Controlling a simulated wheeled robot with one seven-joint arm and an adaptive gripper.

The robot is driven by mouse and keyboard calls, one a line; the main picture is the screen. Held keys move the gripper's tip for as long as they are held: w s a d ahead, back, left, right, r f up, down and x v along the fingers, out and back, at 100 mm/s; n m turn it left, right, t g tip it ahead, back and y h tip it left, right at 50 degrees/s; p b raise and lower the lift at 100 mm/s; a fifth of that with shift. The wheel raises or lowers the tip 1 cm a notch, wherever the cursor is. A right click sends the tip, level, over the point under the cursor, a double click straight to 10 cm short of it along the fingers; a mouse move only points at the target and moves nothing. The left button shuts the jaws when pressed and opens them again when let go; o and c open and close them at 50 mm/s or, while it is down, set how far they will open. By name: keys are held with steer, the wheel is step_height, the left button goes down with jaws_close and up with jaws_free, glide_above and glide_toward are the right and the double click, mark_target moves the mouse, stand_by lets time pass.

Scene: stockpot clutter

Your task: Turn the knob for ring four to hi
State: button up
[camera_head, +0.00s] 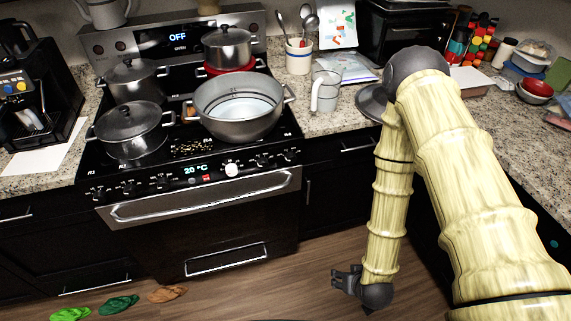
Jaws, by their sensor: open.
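The stove (215,203) stands left of centre with a row of small black knobs (262,161) along its front edge. My gripper (340,280) hangs low over the floor, right of and below the stove front, pointing left. It is open and empty, touching no knob.
A wide grey pot (238,111) and lidded pots (131,127) crowd the cooktop. The oven handle (205,196) juts out below the knobs. A glass mug (325,92) stands on the counter at right. Colored slippers (118,304) lie on the floor at left.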

steer(key=w+a+r+t+y, duration=0.1)
steer(key=w+a+r+t, duration=0.15)
steer(key=w, duration=0.35)
steer(key=w+a+r+n+t+y, duration=0.1)
steer(key=w+a+r+t, duration=0.15)
steer(key=w, duration=0.25)
steer(key=w+a+r+t+y, duration=0.1)
steer(key=w+a+r+t, duration=0.15)
steer(key=w, duration=0.35)
steer(key=t+y, duration=0.2)
steer(key=t, duration=0.1)
glide_toward(292, 161)
steer(key=shift+n, duration=0.3)
steer(key=p+x, duration=0.3)
steer(key=x, duration=0.4)
steer(key=shift+w+a+f, duration=0.1)
steer(key=shift+w, duration=0.05)
steer(key=shift+w+a+f, duration=0.1)
steer(key=shift+w+a, duration=0.15)
steer(key=shift+w, duration=0.45)
steer(key=c, duration=1)
